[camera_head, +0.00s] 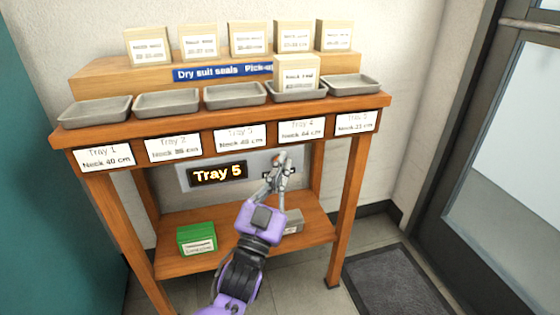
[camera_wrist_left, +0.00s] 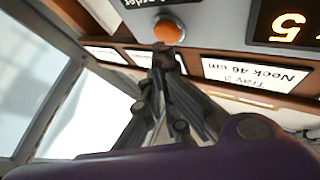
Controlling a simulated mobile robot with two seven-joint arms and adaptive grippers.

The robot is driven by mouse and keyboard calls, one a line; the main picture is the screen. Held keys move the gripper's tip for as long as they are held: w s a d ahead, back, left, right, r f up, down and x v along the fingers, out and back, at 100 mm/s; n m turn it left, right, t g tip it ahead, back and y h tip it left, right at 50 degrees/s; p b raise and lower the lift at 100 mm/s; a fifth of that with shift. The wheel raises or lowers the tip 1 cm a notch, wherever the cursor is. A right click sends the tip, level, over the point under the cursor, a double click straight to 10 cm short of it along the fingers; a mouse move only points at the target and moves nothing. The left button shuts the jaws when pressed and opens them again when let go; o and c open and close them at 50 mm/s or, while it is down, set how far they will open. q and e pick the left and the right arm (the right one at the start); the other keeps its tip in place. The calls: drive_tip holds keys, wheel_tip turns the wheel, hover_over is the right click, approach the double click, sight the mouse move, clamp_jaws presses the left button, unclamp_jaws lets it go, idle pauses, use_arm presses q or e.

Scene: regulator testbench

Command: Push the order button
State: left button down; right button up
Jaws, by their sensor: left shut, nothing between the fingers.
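The order button is a round orange button (camera_wrist_left: 168,31) on the grey panel, seen in the left wrist view with a partly visible dark label beside it. In the head view the panel (camera_head: 187,176) hangs under the shelf, and the button is largely hidden by my gripper. My left gripper (camera_head: 283,157) is shut and empty in front of the panel, right of the display. In the left wrist view its fingertips (camera_wrist_left: 165,58) lie very close to the button's edge; I cannot tell whether they touch it. My right gripper is not in view.
The lit display (camera_head: 217,173) reads "Tray 5". Several grey trays line the wooden shelf above; one holds a box (camera_head: 296,73). A green box (camera_head: 197,238) and a grey box (camera_head: 293,221) sit on the lower shelf. A glass door (camera_head: 505,170) stands right.

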use_arm(q)
drive_tip(key=shift+s+d, duration=0.1)
drive_tip(key=shift+s, duration=0.1)
drive_tip(key=shift+s, duration=0.1)
drive_tip(key=s, duration=0.1)
drive_tip(key=s+d+p, duration=0.1)
drive_tip(key=s, duration=0.1)
drive_tip(key=s+p, duration=0.1)
drive_tip(key=shift+s+d, duration=0.25)
drive_tip(key=shift+s, duration=0.05)
